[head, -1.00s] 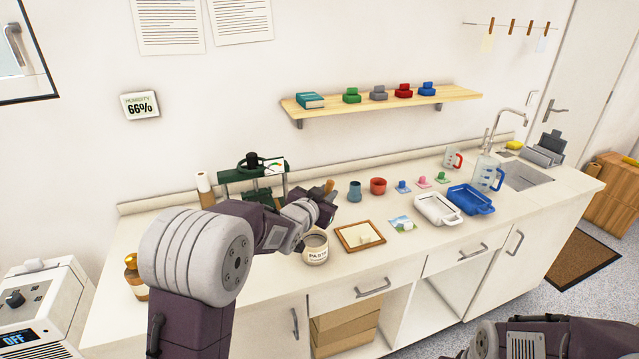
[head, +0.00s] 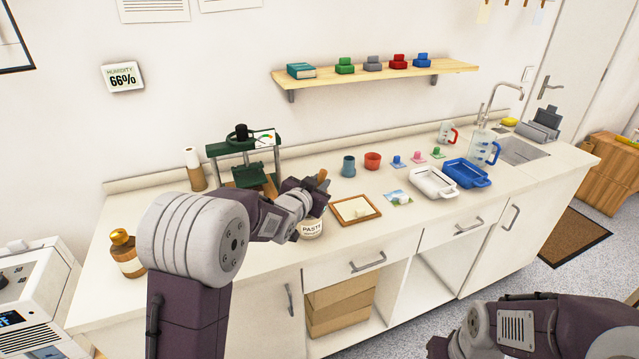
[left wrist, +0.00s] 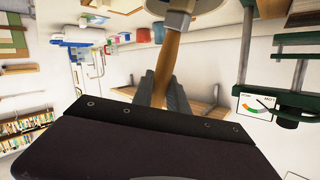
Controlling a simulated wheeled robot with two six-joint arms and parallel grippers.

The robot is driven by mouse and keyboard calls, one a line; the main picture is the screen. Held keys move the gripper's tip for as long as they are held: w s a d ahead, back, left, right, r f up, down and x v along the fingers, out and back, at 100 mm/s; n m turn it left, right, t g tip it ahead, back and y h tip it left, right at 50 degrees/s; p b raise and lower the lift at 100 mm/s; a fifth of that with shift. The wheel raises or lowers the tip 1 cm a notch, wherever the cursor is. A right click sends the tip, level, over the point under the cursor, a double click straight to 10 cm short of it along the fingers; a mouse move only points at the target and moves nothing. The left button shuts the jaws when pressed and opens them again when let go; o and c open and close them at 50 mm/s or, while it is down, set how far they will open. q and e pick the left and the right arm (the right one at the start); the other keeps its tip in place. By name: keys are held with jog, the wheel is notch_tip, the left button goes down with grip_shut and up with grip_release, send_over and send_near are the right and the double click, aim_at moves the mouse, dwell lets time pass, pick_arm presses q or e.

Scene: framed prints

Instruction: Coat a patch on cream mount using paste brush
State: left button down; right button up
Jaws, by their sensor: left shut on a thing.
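My left gripper (head: 316,192) is shut on the wooden handle of the paste brush (head: 322,175), just above the white paste jar (head: 313,229). The left wrist view shows the handle (left wrist: 168,62) between my fingers, running toward the jar (left wrist: 168,8); the bristles are hidden, and I cannot tell whether they are in the paste. The cream mount (head: 351,207) lies in a brown wooden frame right of the jar, with a small pale piece on it. My right arm is at the lower right; its fingers are not visible.
A green press (head: 245,160) stands behind my left forearm. A small picture card (head: 397,197), a white tray (head: 433,184) and a blue tray (head: 466,173) lie right of the frame. A teal cup (head: 348,166) and red cup (head: 372,161) stand behind it.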

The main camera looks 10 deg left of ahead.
pick_arm(q)
jog(key=shift+f+b, duration=0.55)
jog(key=shift+f, duration=0.05)
dwell(0.6)
dwell(0.5)
notch_tip(320, 180, up, 7)
jog(key=p, duration=0.5)
jog(key=shift+r+p, duration=0.15)
jog(key=shift+p, duration=0.2)
jog(key=shift+f, duration=0.2)
